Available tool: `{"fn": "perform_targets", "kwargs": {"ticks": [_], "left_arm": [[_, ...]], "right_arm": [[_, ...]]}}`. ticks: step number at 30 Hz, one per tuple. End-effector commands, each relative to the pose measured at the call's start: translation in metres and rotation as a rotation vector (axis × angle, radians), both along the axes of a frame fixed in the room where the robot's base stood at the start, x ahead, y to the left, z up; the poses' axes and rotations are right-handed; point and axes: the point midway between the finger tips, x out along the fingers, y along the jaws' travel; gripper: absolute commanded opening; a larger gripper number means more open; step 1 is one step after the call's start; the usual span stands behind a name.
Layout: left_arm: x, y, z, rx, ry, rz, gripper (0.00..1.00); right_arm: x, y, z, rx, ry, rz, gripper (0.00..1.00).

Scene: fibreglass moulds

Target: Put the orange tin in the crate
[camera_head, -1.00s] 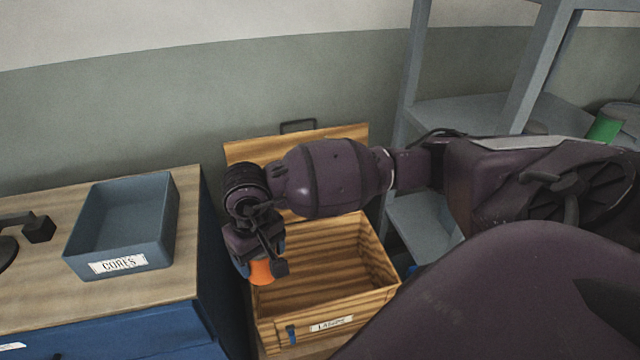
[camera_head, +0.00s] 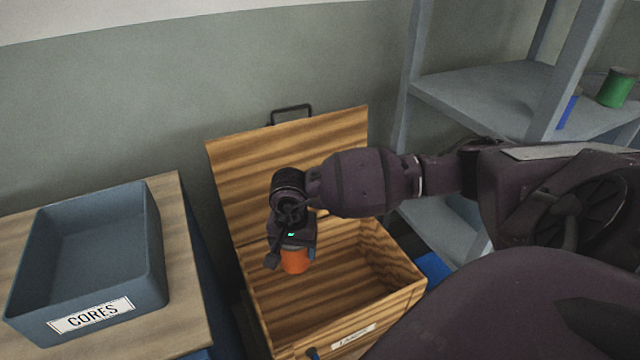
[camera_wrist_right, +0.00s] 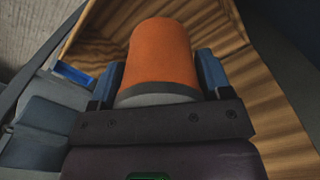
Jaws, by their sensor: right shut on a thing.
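The orange tin (camera_head: 295,262) is held in my right gripper (camera_head: 292,250), over the open wooden crate (camera_head: 390,312). In the right wrist view the orange tin (camera_wrist_right: 162,58) sits between the two blue-grey fingers of the right gripper (camera_wrist_right: 161,80), which are shut on its sides. The crate's wooden wall (camera_wrist_right: 225,40) shows behind and beside the tin there. The crate's lid (camera_head: 240,180) is raised at the back, and a label is on its front. I cannot tell how far the tin is above the crate floor. My left gripper is not in view.
A blue-grey tray (camera_head: 140,290) labelled CORES stands on a wooden-topped cabinet (camera_head: 180,215) to the left. A grey shelf unit (camera_head: 480,95) stands at the right, with a green tin (camera_head: 616,88) on it. The crate interior that shows looks empty.

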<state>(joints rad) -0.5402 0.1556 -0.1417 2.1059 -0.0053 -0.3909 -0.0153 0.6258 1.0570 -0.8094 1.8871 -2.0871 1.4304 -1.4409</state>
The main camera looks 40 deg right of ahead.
Motion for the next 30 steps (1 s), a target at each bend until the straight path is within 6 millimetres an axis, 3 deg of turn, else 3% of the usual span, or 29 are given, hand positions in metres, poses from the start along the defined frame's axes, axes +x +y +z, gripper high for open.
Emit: {"fn": "perform_targets", "kwargs": {"ticks": [1,12,15,19,25,30], "left_arm": [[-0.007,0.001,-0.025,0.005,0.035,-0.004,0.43],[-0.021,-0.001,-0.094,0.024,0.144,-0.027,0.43],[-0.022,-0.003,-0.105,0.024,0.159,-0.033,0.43],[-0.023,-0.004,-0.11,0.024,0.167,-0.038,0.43],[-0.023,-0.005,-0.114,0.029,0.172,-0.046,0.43],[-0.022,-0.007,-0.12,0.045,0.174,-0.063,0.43]], "right_arm": [[-0.001,-0.013,-0.04,-0.005,0.026,-0.08,0.37],[0.002,-0.096,-0.184,-0.013,0.027,-0.628,0.37],[0.001,-0.113,-0.208,-0.013,0.021,-0.732,0.37],[0.0,-0.127,-0.226,-0.008,0.01,-0.819,0.37],[0.001,-0.134,-0.243,-0.003,0.003,-0.862,0.37],[-0.001,-0.133,-0.28,-0.004,0.009,-0.863,0.37]]}}
